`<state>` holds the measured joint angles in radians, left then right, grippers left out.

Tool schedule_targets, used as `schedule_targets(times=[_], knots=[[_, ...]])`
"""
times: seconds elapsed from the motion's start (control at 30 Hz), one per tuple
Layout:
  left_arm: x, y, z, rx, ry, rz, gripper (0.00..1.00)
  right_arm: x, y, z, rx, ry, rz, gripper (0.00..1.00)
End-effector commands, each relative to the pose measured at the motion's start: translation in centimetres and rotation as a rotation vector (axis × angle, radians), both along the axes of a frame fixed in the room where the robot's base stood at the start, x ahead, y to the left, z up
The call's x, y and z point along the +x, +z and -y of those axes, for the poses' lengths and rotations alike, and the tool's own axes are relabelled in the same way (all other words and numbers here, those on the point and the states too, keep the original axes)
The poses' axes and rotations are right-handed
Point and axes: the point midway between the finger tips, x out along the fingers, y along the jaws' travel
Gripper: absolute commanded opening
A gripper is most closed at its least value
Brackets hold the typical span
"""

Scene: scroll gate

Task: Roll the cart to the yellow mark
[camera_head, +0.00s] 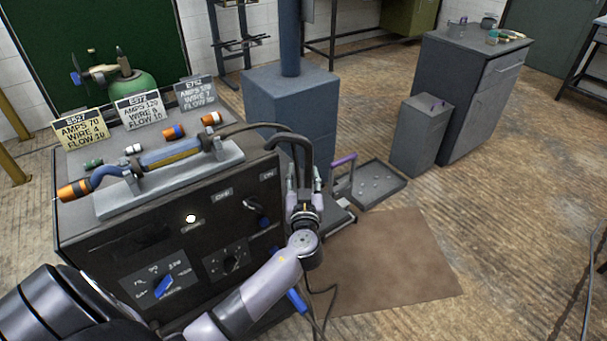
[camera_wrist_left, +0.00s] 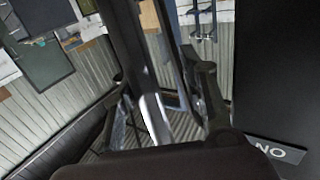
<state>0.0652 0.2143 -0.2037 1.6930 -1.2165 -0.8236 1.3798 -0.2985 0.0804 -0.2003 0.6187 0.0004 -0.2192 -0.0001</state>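The dark box-shaped machine (camera_head: 205,232), which looks like the cart, fills the left and middle of the head view. A thick dark curved bar (camera_head: 300,143) rises from its right side and bends down. My left gripper (camera_head: 303,180) is at the lower end of this bar, fingers pointing up. In the left wrist view the bar (camera_wrist_left: 135,55) passes between my left fingers (camera_wrist_left: 165,95). They are spread, with a gap on the right side of the bar. My right gripper is not in view. I see no yellow floor mark. The machine's wheels are hidden.
A brown mat (camera_head: 385,265) lies on the floor right of the machine, with a shallow grey tray (camera_head: 378,187) behind it. Grey cabinets (camera_head: 470,100) stand at the back right. A blue column base (camera_head: 290,105) stands behind the machine. Right-hand floor is mostly clear.

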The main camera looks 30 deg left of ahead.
Motion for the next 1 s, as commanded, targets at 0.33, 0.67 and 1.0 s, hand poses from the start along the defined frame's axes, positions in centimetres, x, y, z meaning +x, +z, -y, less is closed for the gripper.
schedule_targets(times=[0.33, 0.67, 1.0], knots=[[-6.0, -0.2, 4.0, -0.004, 0.0, -0.004, 0.4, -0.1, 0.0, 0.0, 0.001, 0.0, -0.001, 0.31], [-9.2, -0.1, 6.1, -0.002, 0.0, -0.001, 0.4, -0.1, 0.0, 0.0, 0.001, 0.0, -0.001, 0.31], [-9.4, 0.1, 6.4, -0.001, -0.001, -0.002, 0.4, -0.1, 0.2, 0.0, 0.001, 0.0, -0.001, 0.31]])
